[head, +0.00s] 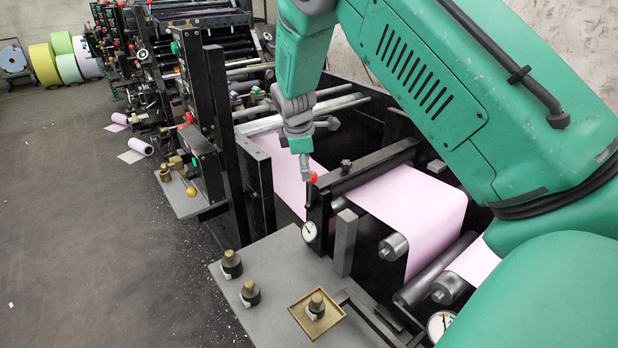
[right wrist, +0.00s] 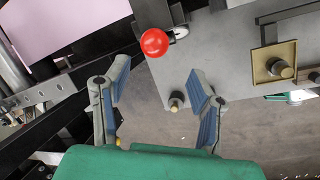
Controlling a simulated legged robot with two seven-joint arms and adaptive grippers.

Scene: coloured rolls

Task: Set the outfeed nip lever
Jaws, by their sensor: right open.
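The nip lever is a short dark lever with a red ball knob (head: 313,177), standing on the black roller frame beside a white dial gauge (head: 309,231). In the right wrist view the red knob (right wrist: 155,41) sits just beyond the fingertips, roughly midway between them. My right gripper (head: 305,174) points down at the knob from above and shows beside it. Its two blue-padded fingers (right wrist: 158,68) are spread with nothing between them. The lever's shaft is mostly hidden behind the knob in the right wrist view. My left gripper is not in view.
A pink web (head: 408,205) runs over rollers right of the lever. A grey plate (head: 275,270) in front bears several brass-topped knobs, one in a square brass tray (head: 296,308). More press units stand behind at left, with coloured rolls (head: 44,65) farther off. Floor at left is mostly clear.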

